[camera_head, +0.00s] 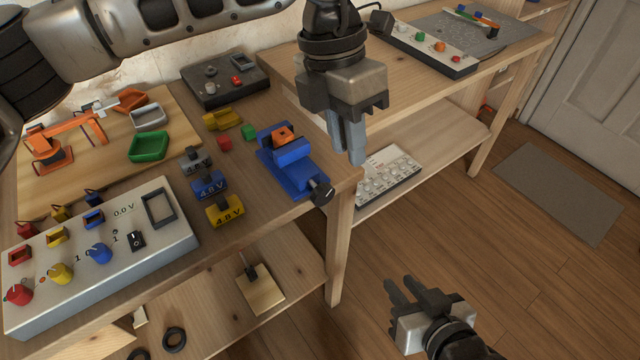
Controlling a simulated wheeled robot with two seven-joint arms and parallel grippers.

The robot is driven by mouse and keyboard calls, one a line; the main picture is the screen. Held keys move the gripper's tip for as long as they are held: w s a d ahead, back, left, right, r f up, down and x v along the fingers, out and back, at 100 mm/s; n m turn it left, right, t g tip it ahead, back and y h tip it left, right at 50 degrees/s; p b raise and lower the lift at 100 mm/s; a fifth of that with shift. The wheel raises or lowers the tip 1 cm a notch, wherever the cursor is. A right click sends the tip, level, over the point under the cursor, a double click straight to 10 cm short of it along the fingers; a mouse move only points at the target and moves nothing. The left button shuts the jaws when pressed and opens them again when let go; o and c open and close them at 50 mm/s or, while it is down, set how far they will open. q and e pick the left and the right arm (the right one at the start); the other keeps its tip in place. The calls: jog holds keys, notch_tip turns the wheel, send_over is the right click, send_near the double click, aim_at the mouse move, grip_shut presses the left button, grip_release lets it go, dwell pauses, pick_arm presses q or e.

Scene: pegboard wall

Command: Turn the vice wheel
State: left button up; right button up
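A blue vice (289,166) sits near the right front corner of the left workbench, with an orange block (283,136) at its jaws. Its dark wheel or knob (322,192) sticks out toward the bench edge. My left gripper (348,157) hangs above and to the right of the vice, fingers down, apart from the wheel in the picture. Its fingers look close together; whether there is a gap is unclear. My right gripper (402,288) is low over the floor at the lower right, its two fingers apart and empty, away from the vice.
A control box (100,255) with knobs stands at the bench's left front. Blue and yellow 4.8V blocks (225,210) lie left of the vice. A second bench (500,65) holds a button panel (425,43). A white keypad (388,176) lies on the shelf below.

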aim_at(320, 188)
pick_arm(q)
jog(key=w+a+t+y, duration=0.2)
jog(key=w+a, duration=0.2)
jog(key=f, duration=1.4)
jog(key=shift+s+d+f, duration=0.25)
jog(key=shift+s+d, duration=0.05)
jog(key=shift+s, duration=0.05)
grip_shut()
